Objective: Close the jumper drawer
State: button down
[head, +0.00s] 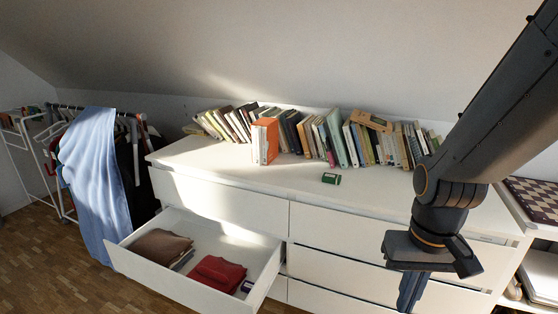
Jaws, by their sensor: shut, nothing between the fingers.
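The open drawer (182,281) is pulled out from the left side of a white dresser (350,202), below a closed top drawer. In it lie a folded brown garment (158,247), a folded red garment (217,273) and a small dark item (247,286) near its right wall. The drawer is the only one clearly pulled far out. My gripper (408,301) points down at the right, in front of the dresser's right-hand drawers, apart from the open drawer. It is shut and holds nothing. Its fingertips are near the lower picture edge.
A row of books (300,140) stands along the dresser top, with a small green box (331,178) in front. A clothes rack (100,112) with a blue cloth (88,180) stands left of the drawer. A chessboard (535,198) lies at the far right. Wooden floor (45,262) shows at the lower left.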

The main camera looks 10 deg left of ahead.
aim_at(263, 256)
jog(key=u, duration=1.6)
jog(key=k, duration=1.3)
jog(key=z, duration=0.65)
jog(key=i, duration=1.4)
jog(key=u, duration=0.45)
jog(key=i, duration=0.5)
jog(key=u, duration=0.45)
